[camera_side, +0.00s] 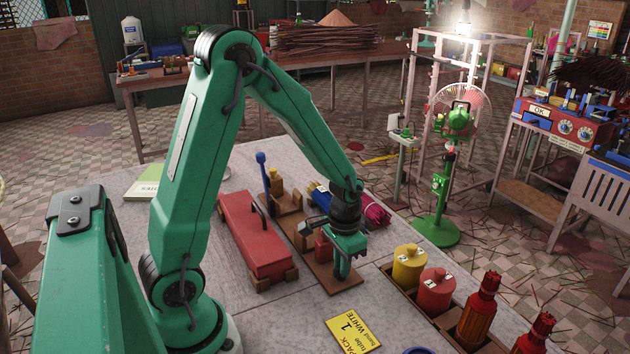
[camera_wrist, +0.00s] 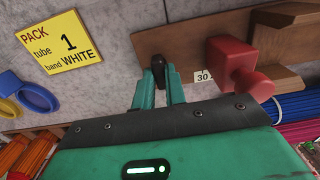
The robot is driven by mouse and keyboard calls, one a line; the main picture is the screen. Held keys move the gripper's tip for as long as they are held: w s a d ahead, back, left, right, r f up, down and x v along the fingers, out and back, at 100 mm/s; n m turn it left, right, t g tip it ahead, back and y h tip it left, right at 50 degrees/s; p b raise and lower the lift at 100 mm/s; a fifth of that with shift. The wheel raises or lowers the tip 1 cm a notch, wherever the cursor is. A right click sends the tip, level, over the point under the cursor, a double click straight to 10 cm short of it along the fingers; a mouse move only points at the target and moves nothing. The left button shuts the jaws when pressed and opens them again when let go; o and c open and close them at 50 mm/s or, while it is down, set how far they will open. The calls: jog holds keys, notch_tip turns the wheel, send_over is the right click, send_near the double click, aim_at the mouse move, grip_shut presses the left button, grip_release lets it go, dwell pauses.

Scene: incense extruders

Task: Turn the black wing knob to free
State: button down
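The black wing knob (camera_wrist: 158,68) stands on the brown wooden base (camera_wrist: 185,38) of an extruder. In the wrist view my gripper (camera_wrist: 160,84) has one green finger on each side of the knob, with a narrow gap about as wide as the knob. The fingers look closed on it. In the side view my gripper (camera_side: 343,266) points down at the near end of the wooden base (camera_side: 318,269), and the knob is hidden there. A red block (camera_wrist: 232,62) with a round red end is beside the knob, close to a small "30" label (camera_wrist: 203,76).
A long red box (camera_side: 257,240) lies left of the base. Yellow (camera_side: 408,268) and red (camera_side: 434,293) canisters stand right of my gripper. A yellow card (camera_side: 353,331) reads "PACK 1 tube band WHITE". Bundles of blue (camera_side: 320,198) and pink (camera_side: 377,213) sticks lie behind my gripper.

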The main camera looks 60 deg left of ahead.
jog(key=shift+n, duration=0.3)
jog(key=n, duration=0.8)
jog(key=shift+n, duration=0.3)
jog(key=n, duration=0.4)
jog(key=shift+n, duration=2.4)
jog(key=c, duration=1.4)
grip_release()
jog(key=shift+c, duration=0.2)
jog(key=shift+r, duration=0.1)
